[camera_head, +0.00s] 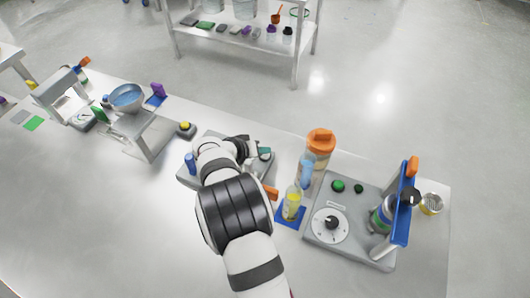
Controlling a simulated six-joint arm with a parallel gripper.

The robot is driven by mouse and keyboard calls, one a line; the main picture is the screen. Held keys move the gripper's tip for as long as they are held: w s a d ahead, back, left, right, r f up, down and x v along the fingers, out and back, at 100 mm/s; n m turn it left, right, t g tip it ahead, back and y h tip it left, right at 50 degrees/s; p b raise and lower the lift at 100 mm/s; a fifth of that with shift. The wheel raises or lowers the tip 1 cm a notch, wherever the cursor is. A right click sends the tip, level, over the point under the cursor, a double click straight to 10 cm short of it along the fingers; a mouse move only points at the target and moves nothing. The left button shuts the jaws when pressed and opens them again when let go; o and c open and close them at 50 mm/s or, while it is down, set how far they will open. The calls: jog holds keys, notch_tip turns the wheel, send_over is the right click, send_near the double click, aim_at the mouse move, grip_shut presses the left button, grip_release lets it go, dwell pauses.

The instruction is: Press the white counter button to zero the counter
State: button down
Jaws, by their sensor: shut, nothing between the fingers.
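My gripper (244,149) is at the far end of my white and black arm, over a grey base plate (186,178) in the middle of the table. It is shut and empty; its fingertips are mostly hidden by my wrist. A small teal piece (265,152) shows at the plate's right end, and a blue upright piece (190,163) at its left end. I cannot make out the white counter button; my arm covers much of this plate. I cannot tell whether my gripper touches anything there.
Right of my arm stand an orange-lidded jar (319,149), a bottle with yellow liquid (292,203), and a grey station with a dial (330,224) and blue upright panel (404,208). Left are a yellow button (185,128), a metal stand (148,135) and a blue bowl (126,97). The front-left table is clear.

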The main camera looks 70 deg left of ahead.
aim_at(263, 157)
jog(key=shift+f, duration=0.25)
jog(key=shift+r, duration=0.1)
dwell(0.4)
jog(key=shift+r, duration=0.85)
jog(key=shift+r, duration=2.5)
